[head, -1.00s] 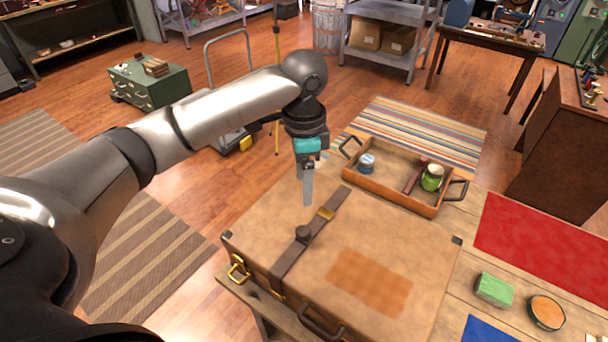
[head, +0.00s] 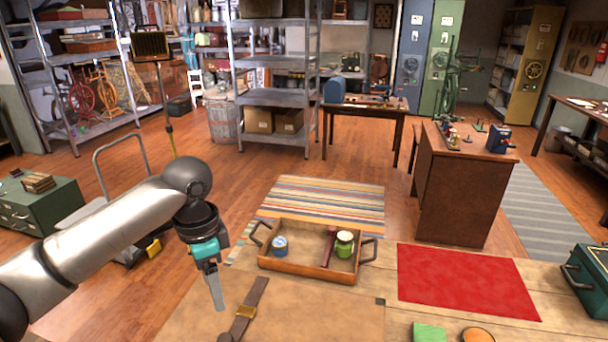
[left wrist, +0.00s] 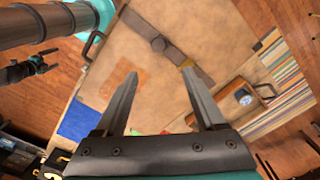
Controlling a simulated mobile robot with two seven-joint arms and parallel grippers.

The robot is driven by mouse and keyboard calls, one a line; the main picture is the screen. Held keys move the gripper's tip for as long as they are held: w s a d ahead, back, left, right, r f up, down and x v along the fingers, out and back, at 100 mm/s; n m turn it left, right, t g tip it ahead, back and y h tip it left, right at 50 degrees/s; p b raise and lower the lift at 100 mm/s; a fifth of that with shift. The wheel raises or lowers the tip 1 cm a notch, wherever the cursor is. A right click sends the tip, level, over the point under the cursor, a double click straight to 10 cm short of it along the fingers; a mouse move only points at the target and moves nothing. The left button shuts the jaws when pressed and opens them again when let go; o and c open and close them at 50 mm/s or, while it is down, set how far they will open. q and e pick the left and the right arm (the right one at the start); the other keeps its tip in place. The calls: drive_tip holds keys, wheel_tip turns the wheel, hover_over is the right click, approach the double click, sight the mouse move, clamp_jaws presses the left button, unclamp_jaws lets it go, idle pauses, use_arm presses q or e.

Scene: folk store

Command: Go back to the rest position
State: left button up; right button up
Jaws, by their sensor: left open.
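My left gripper (head: 214,288) hangs open and empty above the left part of a large tan case (head: 310,318), apart from it. In the left wrist view the two fingers of my left gripper (left wrist: 160,73) are spread with nothing between them, over the tan case (left wrist: 135,50) with its dark strap. My right arm does not show in the head view.
A wooden tray (head: 300,270) behind the case holds a blue tin (head: 280,246), a green jar (head: 344,244) and a dark red bar. A red mat (head: 460,282), a green block (head: 429,332) and an orange-topped round tin (head: 477,335) lie at right. Open floor lies beyond the table.

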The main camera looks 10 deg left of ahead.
use_arm(q)
drive_tip(key=s+d+f+n+t+h, duration=0.2)
drive_tip(key=s+d+f+n+t, duration=0.15)
drive_tip(key=s+d+f, duration=0.9)
drive_tip(key=s+a+n+y, duration=0.2)
drive_tip(key=s+a+n, duration=0.3)
drive_tip(key=s, duration=0.3)
wheel_tip(320, 180, down, 29)
drive_tip(key=s+g+b, duration=0.1)
drive_tip(key=b, duration=0.7)
drive_tip(key=s+a+f+b, duration=0.1)
drive_tip(key=s+f+b, duration=0.3)
drive_tip(key=s+f, duration=0.4)
drive_tip(key=s+a+f+g+b, duration=0.1)
drive_tip(key=s+f+b, duration=0.3)
drive_tip(key=s+f, duration=0.4)
wheel_tip(320, 180, down, 8)
drive_tip(key=shift+a+r+m, duration=0.25)
drive_tip(key=shift+a+m, duration=0.2)
drive_tip(key=shift+s+g, duration=0.1)
drive_tip(key=shift+g, duration=0.15)
